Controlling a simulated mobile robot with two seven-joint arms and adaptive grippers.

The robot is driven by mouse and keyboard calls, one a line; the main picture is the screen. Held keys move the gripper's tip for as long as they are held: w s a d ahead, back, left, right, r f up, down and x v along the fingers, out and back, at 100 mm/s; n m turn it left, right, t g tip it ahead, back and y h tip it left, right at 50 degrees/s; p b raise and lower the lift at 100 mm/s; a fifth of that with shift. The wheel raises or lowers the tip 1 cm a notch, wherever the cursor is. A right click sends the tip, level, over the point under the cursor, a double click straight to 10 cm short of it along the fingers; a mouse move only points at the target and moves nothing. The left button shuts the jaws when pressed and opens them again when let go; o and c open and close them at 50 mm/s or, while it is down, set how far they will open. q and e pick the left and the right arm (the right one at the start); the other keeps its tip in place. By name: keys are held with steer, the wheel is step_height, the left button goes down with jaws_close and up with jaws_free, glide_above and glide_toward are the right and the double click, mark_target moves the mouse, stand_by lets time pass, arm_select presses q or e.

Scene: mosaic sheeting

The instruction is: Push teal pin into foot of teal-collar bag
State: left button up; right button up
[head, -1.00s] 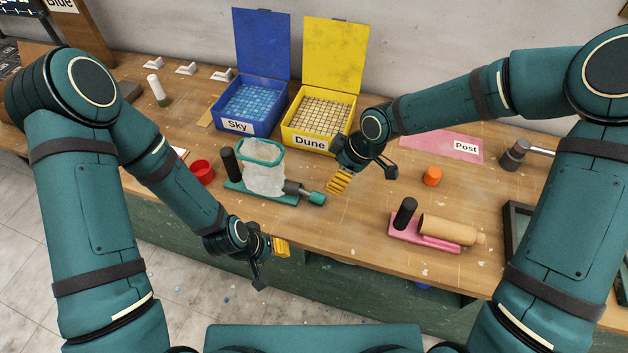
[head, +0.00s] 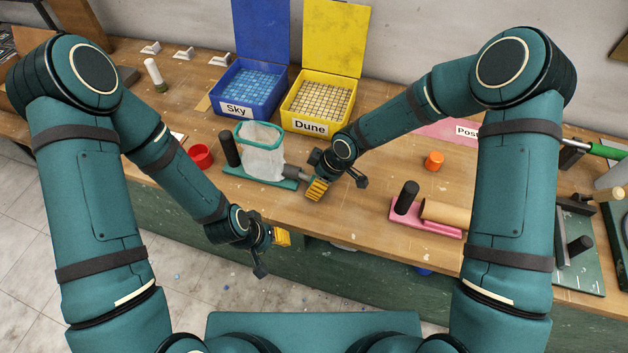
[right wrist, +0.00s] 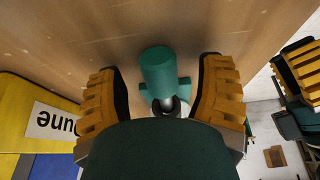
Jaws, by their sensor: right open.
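The teal-collar bag (head: 263,161) is pale and hangs upright under its teal collar (head: 258,135), over a teal stand (head: 240,178) with a black post. The teal pin (right wrist: 158,72) shows as a teal knob between my right fingers in the right wrist view. In the head view my right gripper (head: 316,189) hides the knob, and only a grey shaft (head: 296,172) shows beside the bag's foot. My right gripper (right wrist: 160,95) is open, one yellow finger each side of the knob. My left gripper (head: 273,247) hangs in front of the table edge; its jaw opening is unclear.
The blue Sky box (head: 247,118) and yellow Dune box (head: 305,132) stand open behind the bag. A red cup (head: 201,156) is at left. A pink stand (head: 428,224) and an orange cap (head: 434,160) are at right. Bare table lies between.

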steer(key=shift+a+f, duration=0.15)
steer(key=shift+f, duration=0.25)
jaws_close()
steer(key=shift+r, duration=0.1)
